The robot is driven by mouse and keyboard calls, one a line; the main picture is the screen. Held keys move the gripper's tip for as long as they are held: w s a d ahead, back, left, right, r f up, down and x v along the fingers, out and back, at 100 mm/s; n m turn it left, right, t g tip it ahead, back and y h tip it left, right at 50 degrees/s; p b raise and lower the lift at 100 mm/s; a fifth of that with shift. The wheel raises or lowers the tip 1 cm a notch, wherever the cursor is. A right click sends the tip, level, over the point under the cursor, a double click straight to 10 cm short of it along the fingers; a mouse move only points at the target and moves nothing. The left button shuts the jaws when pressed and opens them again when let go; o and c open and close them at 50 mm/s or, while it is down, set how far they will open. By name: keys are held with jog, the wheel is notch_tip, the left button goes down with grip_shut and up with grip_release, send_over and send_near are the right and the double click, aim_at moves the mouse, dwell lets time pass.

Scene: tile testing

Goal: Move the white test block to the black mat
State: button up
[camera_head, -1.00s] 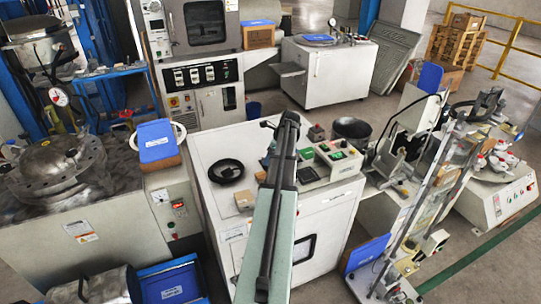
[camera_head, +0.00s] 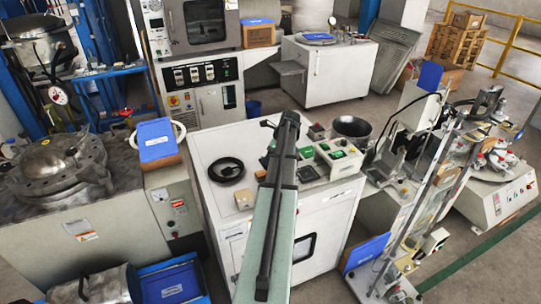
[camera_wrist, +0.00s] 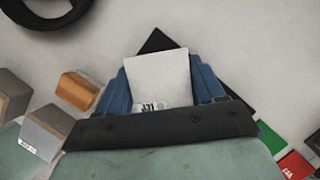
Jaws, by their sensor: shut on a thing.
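In the wrist view, the white test block (camera_wrist: 158,76) is a pale square-faced block with a small printed label at its lower edge. My gripper (camera_wrist: 163,88) has its blue fingers closed on either side of it. The black mat (camera_wrist: 155,42) lies behind the block in this view; its dark corners show above the block and to the right of the fingers. The block overlaps the mat's middle, and I cannot tell whether it touches the mat. In the head view my arm hides the block, the mat and the fingers.
Orange (camera_wrist: 77,90) and grey (camera_wrist: 45,132) blocks stand left of my gripper in the wrist view; green (camera_wrist: 270,135) and red (camera_wrist: 296,165) ones lie right. In the head view, a black round dish (camera_head: 226,171), a tan block (camera_head: 244,200) and a control box (camera_head: 335,160) share the white bench (camera_head: 208,148).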

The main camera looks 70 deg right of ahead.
jog(key=shift+f, duration=0.15)
jog(key=o, duration=1.4)
jog(key=shift+o, duration=0.3)
jog(key=shift+r, duration=3)
